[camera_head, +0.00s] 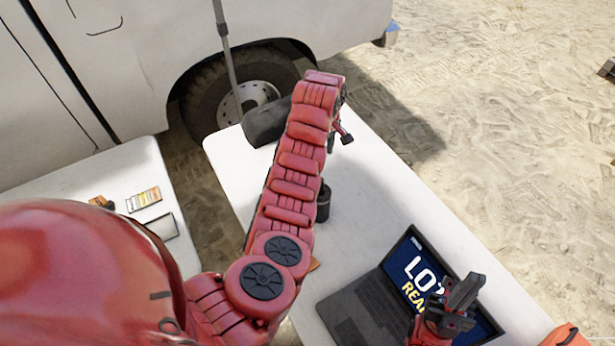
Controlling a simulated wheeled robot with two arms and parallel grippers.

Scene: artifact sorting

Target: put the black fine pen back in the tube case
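No black fine pen can be made out. A short black cylinder (323,203) stands on the white table, partly hidden behind my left arm; I cannot tell whether it is the tube case. My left arm reaches across the table. Its gripper (341,134) shows only in small part at the far end, beyond the cylinder, and its fingers are too hidden to judge. My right gripper (462,292) is in front of the laptop screen, with its dark fingers apart and nothing seen between them.
An open laptop (367,312) lies on the white table (385,205). A dark bag-like object (265,124) sits at the table's far end. A second table (140,163) at left holds a colour card (143,199) and a flat grey item (162,227). A white vehicle (150,60) stands behind.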

